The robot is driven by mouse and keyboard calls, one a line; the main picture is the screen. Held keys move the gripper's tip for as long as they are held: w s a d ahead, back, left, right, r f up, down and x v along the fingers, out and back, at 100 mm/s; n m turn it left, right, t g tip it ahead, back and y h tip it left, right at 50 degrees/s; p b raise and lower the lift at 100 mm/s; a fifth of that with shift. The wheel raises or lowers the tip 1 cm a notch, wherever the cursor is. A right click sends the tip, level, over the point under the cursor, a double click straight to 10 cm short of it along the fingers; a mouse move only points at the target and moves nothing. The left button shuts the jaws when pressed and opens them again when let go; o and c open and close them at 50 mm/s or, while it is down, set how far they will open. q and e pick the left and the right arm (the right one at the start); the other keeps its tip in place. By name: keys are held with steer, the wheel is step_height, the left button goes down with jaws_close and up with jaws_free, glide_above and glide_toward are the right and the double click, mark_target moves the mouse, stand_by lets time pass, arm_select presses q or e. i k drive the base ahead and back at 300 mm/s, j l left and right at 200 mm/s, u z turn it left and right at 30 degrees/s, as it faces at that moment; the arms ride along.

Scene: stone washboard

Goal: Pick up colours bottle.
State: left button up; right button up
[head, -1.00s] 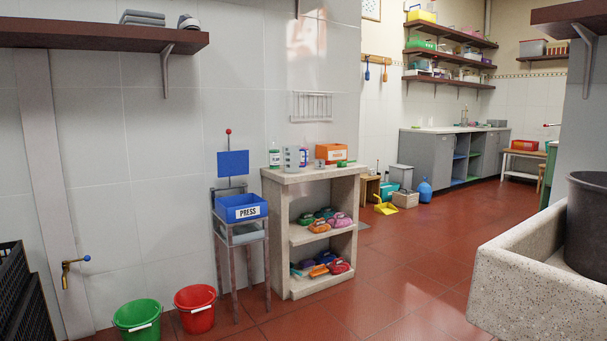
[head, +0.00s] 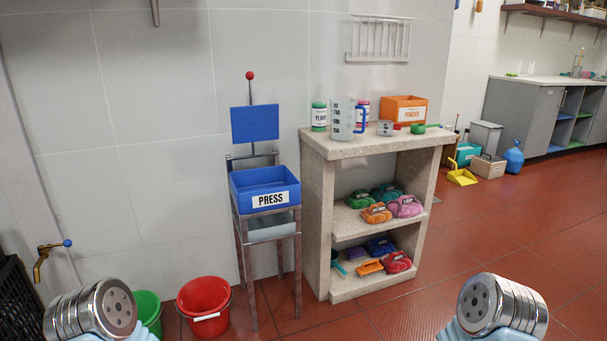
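Two bottles stand at the back of the stone shelf unit's top (head: 375,144). One is a green bottle (head: 319,108) with a white label, at the left end. The labels are too small to read surely, so I cannot confirm which is the colours bottle. Metal-ended parts of my two arms show at the bottom left and bottom right. Neither gripper shows, and both arms are well short of the shelf unit.
Red (head: 203,305) and green buckets (head: 148,311) sit on the floor. The floor at right is open.

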mark_target(363, 97)
steer(key=i+l+u, duration=0.25)
steer(key=i+l, duration=0.25)
steer(key=i+l+u, duration=0.15)
steer(key=l, duration=0.3)
steer(key=i+l+u, duration=0.15)
steer(key=i+l, duration=0.2)
steer(key=i+l+u, duration=0.1)
steer(key=l, duration=0.35)
steer(key=i+l+u, duration=0.15)
steer(key=l, duration=0.25)
steer(key=i, duration=0.1)
